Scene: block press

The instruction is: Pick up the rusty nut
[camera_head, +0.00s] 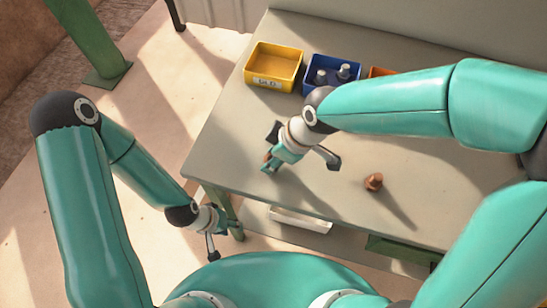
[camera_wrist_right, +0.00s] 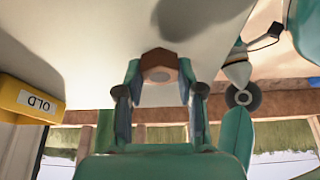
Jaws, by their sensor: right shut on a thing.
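A brown hexagonal nut, the rusty nut (camera_wrist_right: 158,62), is between the two fingers of my right gripper (camera_wrist_right: 159,78) in the right wrist view. The fingers are shut on it from both sides. In the head view my right gripper (camera_head: 270,167) is over the left part of the table, and only a small brown bit of the nut shows beside the fingers. I cannot tell whether the nut touches the tabletop. My left gripper (camera_head: 222,226) hangs beside the table's front left corner, away from the nut; its finger gap is not clear.
Another brown piece (camera_head: 374,182) stands on the table (camera_head: 440,190), right of my right gripper. A yellow bin labelled OLD (camera_head: 273,66) and a blue bin (camera_head: 332,74) with dark pieces stand at the back. An orange bin (camera_head: 381,71) is partly hidden by my right arm.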

